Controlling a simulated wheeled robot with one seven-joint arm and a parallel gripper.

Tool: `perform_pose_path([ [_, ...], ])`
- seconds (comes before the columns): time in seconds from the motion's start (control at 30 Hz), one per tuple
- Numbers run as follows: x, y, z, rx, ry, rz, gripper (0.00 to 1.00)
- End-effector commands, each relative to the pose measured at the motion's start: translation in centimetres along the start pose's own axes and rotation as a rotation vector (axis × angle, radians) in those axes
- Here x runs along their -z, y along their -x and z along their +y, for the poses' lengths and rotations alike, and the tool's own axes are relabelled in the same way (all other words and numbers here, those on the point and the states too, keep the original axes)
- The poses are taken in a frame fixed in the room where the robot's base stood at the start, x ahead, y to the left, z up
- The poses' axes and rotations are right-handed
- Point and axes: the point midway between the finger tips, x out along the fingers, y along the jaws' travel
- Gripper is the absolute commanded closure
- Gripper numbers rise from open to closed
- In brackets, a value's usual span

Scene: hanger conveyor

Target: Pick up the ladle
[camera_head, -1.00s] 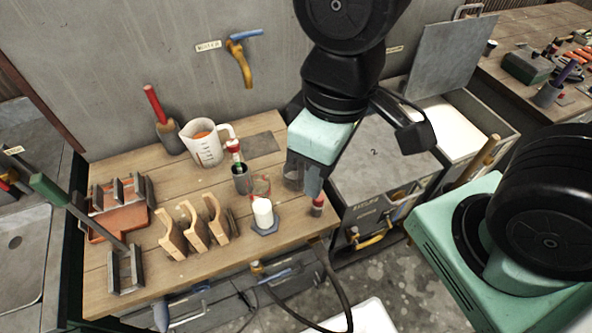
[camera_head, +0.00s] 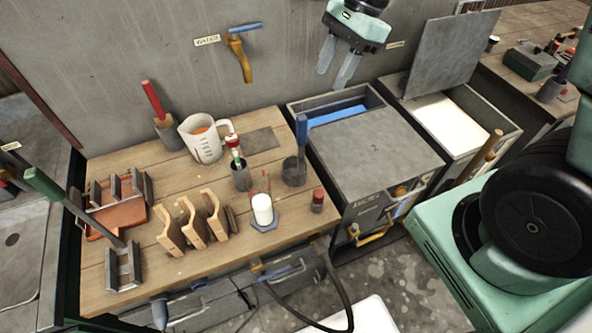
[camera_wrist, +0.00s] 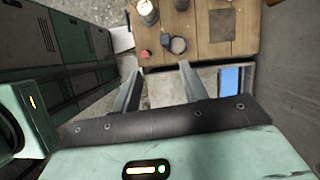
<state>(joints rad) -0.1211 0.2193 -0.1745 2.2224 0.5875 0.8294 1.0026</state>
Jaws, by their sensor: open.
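The ladle is most likely the dark cup-shaped piece with an upright blue handle (camera_head: 297,155), near the right edge of the wooden table; a similar piece with a red handle (camera_head: 161,120) stands at the back left. In the wrist view a round dark cup (camera_wrist: 178,45), probably the blue-handled one, shows beyond the fingertips. My gripper (camera_head: 337,70) is open and empty, fingers apart and pointing down, in the air above and behind the grey bin. Its fingers (camera_wrist: 160,78) also show in the wrist view, touching nothing.
On the wooden table (camera_head: 185,278) stand a measuring jug (camera_head: 204,140), a candle (camera_head: 262,208), a red-capped bottle (camera_head: 318,201), wooden brackets (camera_head: 194,224) and an orange tray. The grey bin (camera_head: 375,160) beside the table shows blue inside its partly uncovered top.

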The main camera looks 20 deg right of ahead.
Motion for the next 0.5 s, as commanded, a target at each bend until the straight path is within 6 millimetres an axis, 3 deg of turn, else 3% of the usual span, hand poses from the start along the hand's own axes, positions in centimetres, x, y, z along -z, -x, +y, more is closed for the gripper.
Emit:
perform_pose_path([
  [0.17, 1.0, -1.0, -0.6, 0.01, -0.096, -0.009, 0.56],
  [0.5, 0.9, -8.0, -0.6, 0.008, -0.091, -0.007, 0.56],
])
